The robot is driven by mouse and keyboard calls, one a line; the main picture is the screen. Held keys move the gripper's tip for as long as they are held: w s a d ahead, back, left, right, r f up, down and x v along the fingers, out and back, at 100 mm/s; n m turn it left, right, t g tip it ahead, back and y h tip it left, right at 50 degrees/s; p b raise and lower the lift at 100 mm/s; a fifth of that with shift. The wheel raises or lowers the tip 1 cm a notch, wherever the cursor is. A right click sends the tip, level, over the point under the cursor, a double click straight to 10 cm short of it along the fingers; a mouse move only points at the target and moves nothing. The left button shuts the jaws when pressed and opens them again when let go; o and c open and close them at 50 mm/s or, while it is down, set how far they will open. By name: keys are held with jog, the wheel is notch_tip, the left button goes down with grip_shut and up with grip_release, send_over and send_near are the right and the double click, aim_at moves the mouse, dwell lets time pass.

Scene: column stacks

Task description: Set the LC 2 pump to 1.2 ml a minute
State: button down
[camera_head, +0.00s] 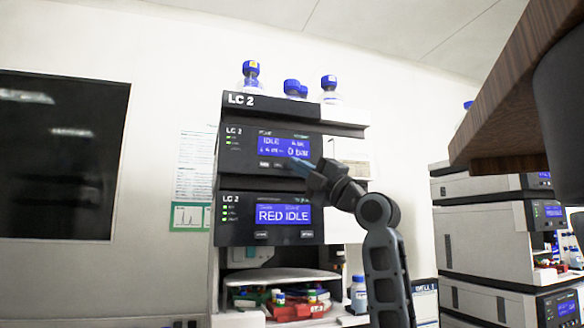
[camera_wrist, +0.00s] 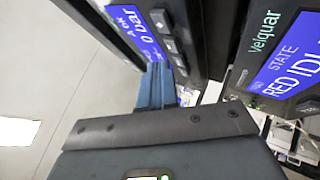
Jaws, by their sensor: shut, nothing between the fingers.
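The LC 2 stack (camera_head: 242,99) stands in the middle of the head view. Its upper module, the pump (camera_head: 232,155), has a blue display (camera_head: 283,147) reading IDLE and 0 bar; the flow figure is too small to read. A row of small buttons (camera_head: 265,164) sits below that display. My gripper (camera_head: 298,168) is shut and empty, its tips at the lower right of the pump's display. In the wrist view the blue fingers (camera_wrist: 155,88) point at the pump's dark buttons (camera_wrist: 170,45), very close to the row's end. I cannot tell whether they touch.
Below the pump, another module shows RED IDLE (camera_head: 284,215). Blue-capped bottles (camera_head: 250,75) stand on top of the stack. An open bay with coloured items (camera_head: 300,303) lies below. A second stack (camera_head: 480,220) and a wooden edge (camera_head: 515,90) are at right.

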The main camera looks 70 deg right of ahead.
jog(key=shift+w+d+f+b, duration=0.1)
jog(key=shift+w+d+b, duration=0.15)
jog(key=shift+b, duration=0.25)
jog(key=shift+w+d+b, duration=0.3)
jog(key=shift+d+b, duration=0.1)
dwell(1.0)
jog(key=shift+s+a, duration=0.1)
jog(key=shift+s+a+b, duration=0.35)
jog(key=shift+s+a, duration=0.1)
jog(key=shift+a, duration=0.1)
dwell(0.4)
jog(key=shift+s+a+b, duration=0.45)
jog(key=shift+s+a, duration=1.2)
jog(key=shift+a, duration=0.25)
